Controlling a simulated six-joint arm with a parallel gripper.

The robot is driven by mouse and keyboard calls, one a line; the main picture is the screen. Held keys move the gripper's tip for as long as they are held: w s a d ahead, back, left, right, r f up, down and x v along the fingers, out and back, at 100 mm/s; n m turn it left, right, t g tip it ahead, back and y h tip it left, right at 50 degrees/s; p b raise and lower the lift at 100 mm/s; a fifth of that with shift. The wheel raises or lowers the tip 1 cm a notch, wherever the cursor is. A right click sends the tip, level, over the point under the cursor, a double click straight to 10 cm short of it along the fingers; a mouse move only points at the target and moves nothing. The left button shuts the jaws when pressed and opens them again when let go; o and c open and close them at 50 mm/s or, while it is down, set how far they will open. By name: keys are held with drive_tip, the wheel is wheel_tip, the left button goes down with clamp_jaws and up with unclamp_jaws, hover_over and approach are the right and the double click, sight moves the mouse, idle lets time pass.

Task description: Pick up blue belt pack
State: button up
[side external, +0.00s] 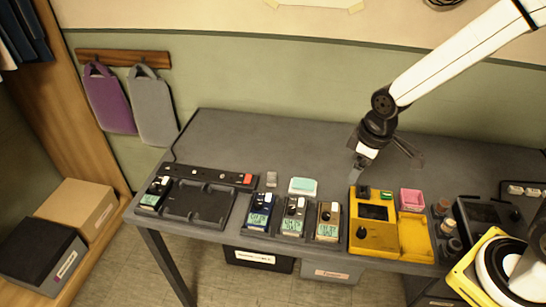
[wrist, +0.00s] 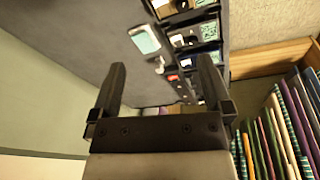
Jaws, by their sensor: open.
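The blue belt pack (side external: 260,211) stands in a dark holder on the grey table, at the left end of a row of three. It has a small lit screen and a pale knob. A grey pack (side external: 292,216) and a tan pack (side external: 327,220) stand to its right. My gripper (side external: 386,166) is open and empty above the table, up and to the right of the blue pack and well apart from it. In the wrist view my gripper (wrist: 160,64) has its two fingers spread with nothing held. The packs show only partly beyond the fingers there.
A mint-topped box (side external: 303,186) and a small grey block (side external: 271,179) stand behind the row. A dark charging tray (side external: 197,204) with another pack (side external: 154,194) is at left. A yellow unit (side external: 375,222) and pink box (side external: 411,200) are at right. The back of the table is clear.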

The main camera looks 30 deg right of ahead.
drive_tip(key=w+a+f+n+g, duration=0.1)
drive_tip(key=w+a+f+n, duration=0.4)
drive_tip(key=w+a+n, duration=0.45)
drive_tip(key=n, duration=1.1)
hover_over(261, 205)
drive_tip(key=d, duration=0.1)
drive_tip(key=shift+m+g, duration=0.25)
drive_tip(key=shift+g, duration=0.15)
drive_tip(key=f, duration=0.5)
drive_tip(key=shift+s+f, duration=0.1)
drive_tip(key=shift+s, duration=0.1)
drive_tip(key=shift+w+a+f+n, duration=0.15)
drive_tip(key=shift+a+f+n, duration=0.2)
drive_tip(key=shift+a+n, duration=0.2)
drive_tip(key=shift+f, duration=0.15)
drive_tip(key=shift+f, duration=1.15)
drive_tip(key=shift+f, duration=0.1)
drive_tip(key=shift+w+f, duration=0.1)
drive_tip(key=shift+f, duration=2.4)
